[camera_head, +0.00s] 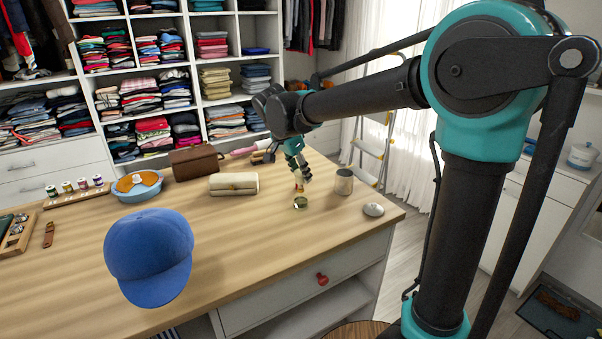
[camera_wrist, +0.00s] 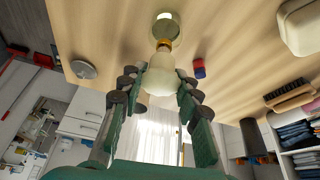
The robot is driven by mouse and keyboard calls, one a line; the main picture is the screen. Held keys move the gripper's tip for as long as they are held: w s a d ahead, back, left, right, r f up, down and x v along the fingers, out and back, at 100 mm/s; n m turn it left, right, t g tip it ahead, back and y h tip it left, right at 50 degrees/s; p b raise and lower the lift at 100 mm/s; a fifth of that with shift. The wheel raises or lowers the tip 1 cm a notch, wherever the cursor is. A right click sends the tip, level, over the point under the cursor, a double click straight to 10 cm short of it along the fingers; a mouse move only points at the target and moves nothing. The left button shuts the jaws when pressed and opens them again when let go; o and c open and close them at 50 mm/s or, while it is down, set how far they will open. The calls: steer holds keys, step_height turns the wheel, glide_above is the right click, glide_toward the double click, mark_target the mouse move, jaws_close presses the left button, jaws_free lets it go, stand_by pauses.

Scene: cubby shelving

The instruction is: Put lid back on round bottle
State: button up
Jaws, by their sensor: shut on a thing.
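My gripper (camera_head: 299,178) is over the right part of the wooden table, pointing down. In the wrist view its fingers (camera_wrist: 160,84) are shut on a pale, bulb-shaped piece with a gold collar, which I take for the lid (camera_wrist: 160,76). In the head view only a small orange-gold bit of it shows below the fingers. A small round greenish bottle (camera_head: 300,203) stands on the table just below. It also shows in the wrist view (camera_wrist: 165,29), in line with the collar. I cannot tell whether the collar touches the bottle.
A metal can (camera_head: 344,182) stands close to the right of my gripper, with a pale rounded object (camera_head: 373,209) near the table edge. A cream purse (camera_head: 234,184) and a brown case (camera_head: 196,162) lie left. A blue cap (camera_head: 149,258) is at front; bare wood lies between.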

steer(key=shift+f, duration=1.35)
stand_by(1.8)
steer(key=o, duration=1.3)
steer(key=shift+r, duration=3.5)
